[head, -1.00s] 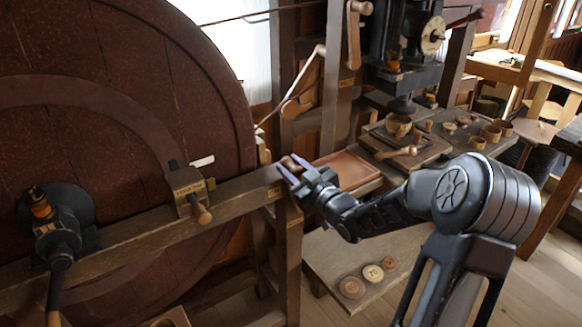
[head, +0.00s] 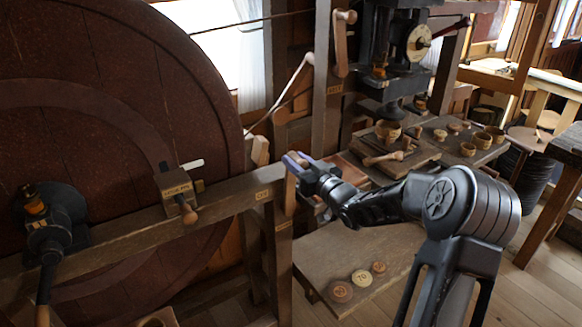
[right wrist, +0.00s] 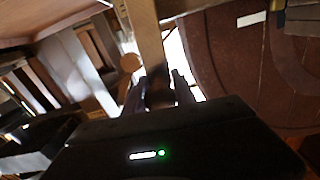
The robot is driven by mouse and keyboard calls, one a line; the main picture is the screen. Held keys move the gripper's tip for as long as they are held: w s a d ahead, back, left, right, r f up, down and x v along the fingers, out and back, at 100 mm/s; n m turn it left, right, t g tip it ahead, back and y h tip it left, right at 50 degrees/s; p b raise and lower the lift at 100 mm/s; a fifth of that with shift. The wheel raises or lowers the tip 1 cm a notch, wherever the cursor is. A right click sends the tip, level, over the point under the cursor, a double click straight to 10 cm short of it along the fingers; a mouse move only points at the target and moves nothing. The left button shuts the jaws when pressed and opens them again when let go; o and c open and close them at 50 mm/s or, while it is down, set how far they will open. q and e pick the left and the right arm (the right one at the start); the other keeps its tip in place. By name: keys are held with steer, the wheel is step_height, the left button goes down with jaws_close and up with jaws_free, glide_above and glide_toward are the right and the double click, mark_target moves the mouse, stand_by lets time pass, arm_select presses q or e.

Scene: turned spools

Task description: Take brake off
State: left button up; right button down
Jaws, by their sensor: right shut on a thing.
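My right gripper (head: 297,161) is shut on the upper end of a wooden lever (head: 290,190), beside the post at the right end of the beam. The lever stands nearly upright below the fingers. In the right wrist view a dark, blurred piece (right wrist: 158,88) sits between the fingers. A pale wooden block (head: 260,150) stands by the right rim of the big red-brown wheel (head: 120,110); I cannot tell whether they touch. A small label (head: 263,194) on the beam is too small to read surely. My left gripper is not in view.
A labelled box with a wooden-handled pin (head: 176,190) sits on the beam (head: 130,224). A black crank fitting (head: 48,232) is at the left. A low shelf (head: 325,262) holds round discs. A bench (head: 415,160) with small cups stands behind my arm.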

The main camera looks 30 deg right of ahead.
steer(key=shift+s+d+f+m, duration=0.1)
steer(key=shift+d+f+m, duration=0.2)
steer(key=shift+d, duration=0.65)
steer(key=shift+w+d+f+m, duration=0.1)
steer(key=shift+d+m, duration=0.25)
steer(key=shift+d, duration=0.55)
steer(key=shift+s+d+f+m, duration=0.1)
steer(key=shift+d+f+m, duration=0.2)
steer(key=shift+d, duration=0.65)
steer(key=c, duration=1)
jaws_free()
steer(key=shift+c, duration=0.2)
